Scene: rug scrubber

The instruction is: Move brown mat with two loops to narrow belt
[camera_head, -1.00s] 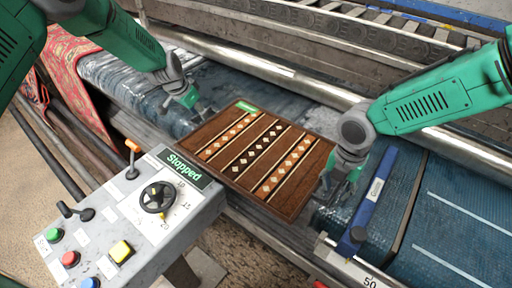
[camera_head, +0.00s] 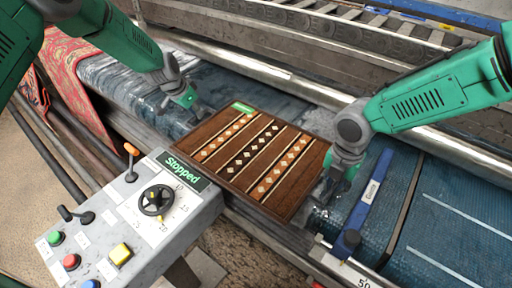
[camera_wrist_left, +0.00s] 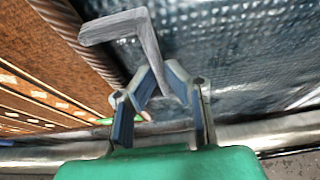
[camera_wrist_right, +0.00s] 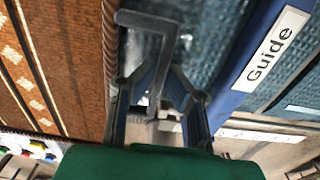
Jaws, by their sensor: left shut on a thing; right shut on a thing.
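The brown mat (camera_head: 221,156), with cream and orange diamond stripes and a green tag, lies across the blue belt bed at the middle of the head view. My left gripper (camera_head: 197,109) is at its far left side, shut on a grey bent loop (camera_wrist_left: 144,42) that shows in the left wrist view. My right gripper (camera_head: 328,187) is at its right edge, shut on the other grey loop (camera_wrist_right: 157,22). The mat's brown edge shows beside each loop in the wrist views. Which strip of belt is the narrow one is not labelled.
A blue bar marked Guide (camera_head: 366,200) stands just right of my right gripper. More blue belt (camera_head: 455,225) is clear beyond it. The grey control panel (camera_head: 130,225) reads Stopped, near the mat's lower left. A red patterned rug (camera_head: 75,80) hangs at the left.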

